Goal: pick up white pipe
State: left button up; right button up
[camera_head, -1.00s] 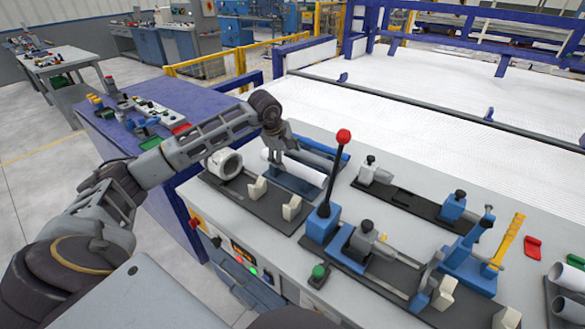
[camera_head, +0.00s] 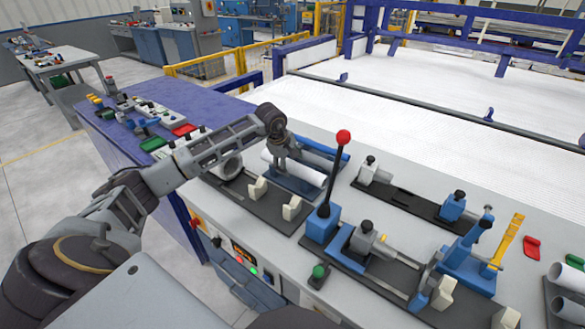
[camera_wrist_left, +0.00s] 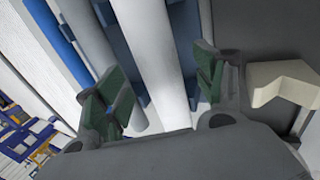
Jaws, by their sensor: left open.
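The white pipe (camera_head: 308,174) lies in a blue holder (camera_head: 293,188) on the bench in the head view. My left gripper (camera_head: 283,157) is over the pipe's left part, pointing down and open. In the left wrist view, the white pipe (camera_wrist_left: 158,50) runs lengthwise between the spread fingers of my left gripper (camera_wrist_left: 160,88), which have green pads. Neither pad clearly touches the pipe there. The gripper's body hides the near part of the pipe. My right gripper is not in view.
A grey ring-shaped fitting (camera_head: 228,165) and pale V-blocks (camera_head: 258,188) stand close to the left gripper. A lever with a red knob (camera_head: 343,137) rises to the right. Clamp fixtures (camera_head: 375,240) fill the bench's right side. Several grey pipes (camera_head: 565,275) lie at far right.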

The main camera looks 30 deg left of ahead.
aim_at(291, 163)
pick_arm(q)
jog(key=shift+x, duration=1.4)
jog(key=shift+c, duration=0.4)
jog(key=c, duration=1.1)
jog(key=shift+r, duration=0.2)
jog(key=shift+r, duration=4.85)
